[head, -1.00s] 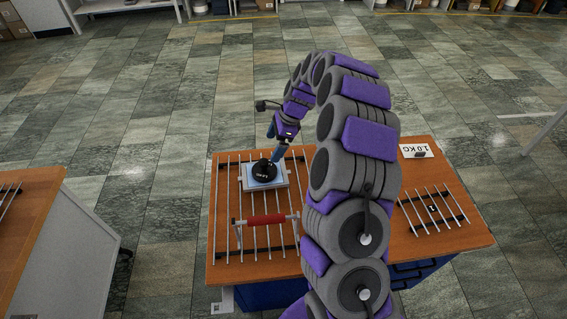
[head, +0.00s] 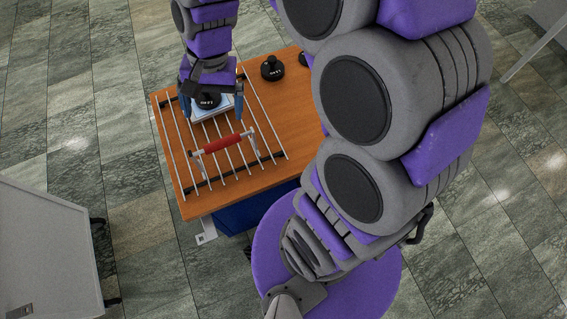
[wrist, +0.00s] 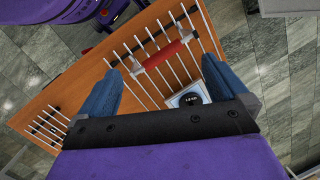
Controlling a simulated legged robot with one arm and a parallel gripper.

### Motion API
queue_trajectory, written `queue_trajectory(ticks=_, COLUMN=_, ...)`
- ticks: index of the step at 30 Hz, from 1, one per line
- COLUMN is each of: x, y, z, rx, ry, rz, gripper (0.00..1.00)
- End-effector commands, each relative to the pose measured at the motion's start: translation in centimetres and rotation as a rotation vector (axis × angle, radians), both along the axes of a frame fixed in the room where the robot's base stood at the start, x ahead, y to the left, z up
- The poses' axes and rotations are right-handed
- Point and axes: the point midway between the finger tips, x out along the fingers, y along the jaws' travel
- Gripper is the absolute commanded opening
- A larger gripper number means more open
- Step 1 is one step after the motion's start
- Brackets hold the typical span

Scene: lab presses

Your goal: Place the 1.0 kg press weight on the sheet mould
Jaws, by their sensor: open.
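A black round press weight (head: 208,99) with a knob and a white label sits on the sheet mould (head: 202,117), a pale blue and white square block on the wire rack. The label is too small to read surely. My gripper (head: 213,114) is open, with one blue finger on each side of the weight and mould in the head view. In the wrist view my gripper (wrist: 161,63) is spread wide and empty. The weight (wrist: 191,99) shows there close to the right finger, on the mould (wrist: 174,103). Contact cannot be told.
A red-handled bar (head: 222,143) stands across the rack (head: 239,163) in front of the mould. Two more black weights (head: 272,68) stand on the wooden table (head: 283,112) to the right. A grey cabinet (head: 45,250) stands at lower left. My arm hides the table's right part.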

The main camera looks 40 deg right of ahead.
Motion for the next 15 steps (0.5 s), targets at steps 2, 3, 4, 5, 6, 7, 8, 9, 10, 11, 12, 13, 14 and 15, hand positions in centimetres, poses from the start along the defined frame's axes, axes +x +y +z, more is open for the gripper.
queue_trajectory(ticks=2, x=-3.0, y=-0.3, z=0.5, rx=-0.026, ry=-0.014, rz=0.092, gripper=1.00)
queue_trajectory(ticks=3, x=-4.5, y=-0.5, z=0.7, rx=-0.038, ry=-0.018, rz=0.140, gripper=1.00)
queue_trajectory(ticks=4, x=-5.7, y=-0.7, z=0.6, rx=-0.047, ry=-0.018, rz=0.175, gripper=1.00)
queue_trajectory(ticks=5, x=-6.7, y=-0.9, z=0.7, rx=-0.056, ry=-0.021, rz=0.209, gripper=1.00)
queue_trajectory(ticks=6, x=-8.1, y=-1.1, z=0.8, rx=-0.068, ry=-0.025, rz=0.253, gripper=1.00)
queue_trajectory(ticks=7, x=-9.2, y=-1.3, z=0.7, rx=-0.077, ry=-0.023, rz=0.285, gripper=1.00)
queue_trajectory(ticks=8, x=-10.4, y=-1.6, z=0.7, rx=-0.086, ry=-0.023, rz=0.317, gripper=1.00)
queue_trajectory(ticks=9, x=-11.7, y=-1.9, z=0.6, rx=-0.097, ry=-0.025, rz=0.357, gripper=1.00)
queue_trajectory(ticks=10, x=-12.7, y=-2.1, z=0.5, rx=-0.105, ry=-0.024, rz=0.386, gripper=1.00)
queue_trajectory(ticks=11, x=-13.7, y=-2.3, z=0.4, rx=-0.111, ry=-0.023, rz=0.413, gripper=1.00)
queue_trajectory(ticks=12, x=-14.9, y=-2.6, z=0.2, rx=-0.119, ry=-0.020, rz=0.447, gripper=1.00)
queue_trajectory(ticks=13, x=-15.6, y=-2.9, z=0.1, rx=-0.125, ry=-0.018, rz=0.469, gripper=1.00)
queue_trajectory(ticks=14, x=-16.3, y=-3.1, z=0.1, rx=-0.130, ry=-0.019, rz=0.490, gripper=1.00)
queue_trajectory(ticks=15, x=-17.2, y=-3.3, z=-0.1, rx=-0.136, ry=-0.018, rz=0.512, gripper=1.00)
